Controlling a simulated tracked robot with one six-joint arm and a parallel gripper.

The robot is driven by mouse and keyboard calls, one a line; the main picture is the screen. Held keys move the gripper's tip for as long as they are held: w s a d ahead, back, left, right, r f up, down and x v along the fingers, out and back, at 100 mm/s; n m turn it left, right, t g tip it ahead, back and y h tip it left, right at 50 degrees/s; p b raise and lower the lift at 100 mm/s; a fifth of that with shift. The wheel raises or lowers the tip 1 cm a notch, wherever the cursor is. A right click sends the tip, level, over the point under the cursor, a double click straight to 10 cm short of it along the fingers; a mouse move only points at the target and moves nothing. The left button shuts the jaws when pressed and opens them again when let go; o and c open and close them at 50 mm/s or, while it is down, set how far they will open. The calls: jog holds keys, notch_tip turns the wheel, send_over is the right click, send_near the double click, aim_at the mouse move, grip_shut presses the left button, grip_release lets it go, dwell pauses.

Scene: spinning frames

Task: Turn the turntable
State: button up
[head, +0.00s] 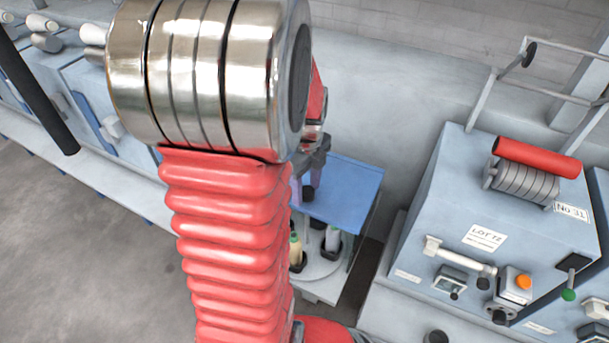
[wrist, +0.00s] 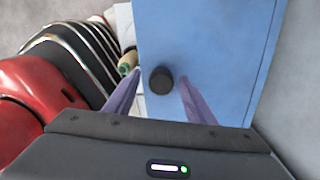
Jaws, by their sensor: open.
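The turntable (head: 322,270) is a pale disc low in the head view, partly hidden by my arm and the blue panel above it. A cream bobbin with a green top (head: 296,250) and a pale grey bobbin (head: 332,239) stand on it in dark holders. A black round knob (head: 308,193) sits on the blue panel (head: 345,195). In the wrist view the knob (wrist: 161,80) lies between the two purple fingers of my gripper (wrist: 160,84), with a gap on each side. My gripper is open; I cannot tell its height above the knob.
A blue-grey machine (head: 430,215) with a red roller (head: 538,158) and switches stands to the right. A long row of machine housing (head: 100,105) runs along the left. The floor (head: 60,225) at lower left is clear. My red arm hides the middle.

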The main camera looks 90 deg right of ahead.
notch_tip(320, 180, up, 13)
jog(key=shift+r, duration=0.2)
dwell(0.4)
jog(key=shift+w, duration=0.15)
dwell(0.5)
